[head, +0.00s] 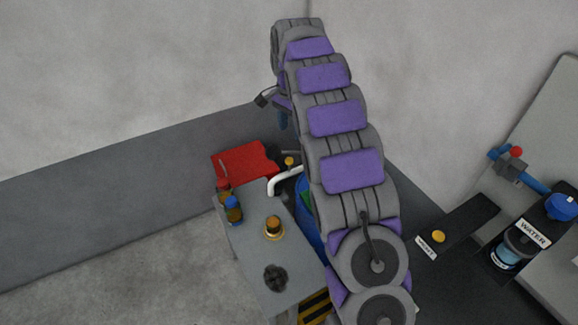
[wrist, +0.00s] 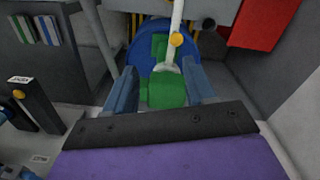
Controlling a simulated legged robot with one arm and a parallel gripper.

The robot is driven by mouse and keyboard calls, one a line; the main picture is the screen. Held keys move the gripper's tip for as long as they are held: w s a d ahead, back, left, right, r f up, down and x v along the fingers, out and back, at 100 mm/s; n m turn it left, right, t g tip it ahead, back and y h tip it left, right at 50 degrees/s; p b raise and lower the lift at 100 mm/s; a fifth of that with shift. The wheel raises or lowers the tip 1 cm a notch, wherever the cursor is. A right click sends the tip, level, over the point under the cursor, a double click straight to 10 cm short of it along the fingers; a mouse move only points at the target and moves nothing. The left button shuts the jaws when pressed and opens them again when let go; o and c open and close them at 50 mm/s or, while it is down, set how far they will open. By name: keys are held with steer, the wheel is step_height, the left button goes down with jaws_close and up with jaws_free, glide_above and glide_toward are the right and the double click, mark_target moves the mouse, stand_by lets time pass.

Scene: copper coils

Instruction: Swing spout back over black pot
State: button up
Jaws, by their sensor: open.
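The white spout (head: 284,180) is a bent pipe at the table's far right corner in the head view, with a yellow knob (head: 289,161) near it. In the wrist view a white pipe (wrist: 177,18) with a yellow knob (wrist: 176,40) runs down to a flared end over green blocks (wrist: 166,93). My gripper (wrist: 160,68) is open, its two blue fingers either side of the flared end and green blocks; I cannot tell whether they touch. In the head view only a little blue of my gripper (head: 283,119) shows. I cannot make out a black pot.
A blue round container (wrist: 140,52) lies behind the green blocks. A red box (head: 240,163) is beyond the grey table (head: 250,245), which holds small bottles, a brass piece (head: 274,228) and a dark round patch. A WATER station (head: 524,240) stands right.

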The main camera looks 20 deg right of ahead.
mark_target(289, 166)
steer(key=shift+m, duration=0.5)
steer(key=w+f+b, duration=0.1)
steer(key=f, duration=0.5)
steer(key=w+f+b, duration=0.1)
steer(key=f, duration=0.6)
steer(key=w+f+b, duration=0.1)
steer(key=f, duration=0.6)
steer(key=shift+w+d, duration=0.2)
steer(key=shift+d, duration=0.1)
steer(key=shift+c, duration=0.3)
jaws_close()
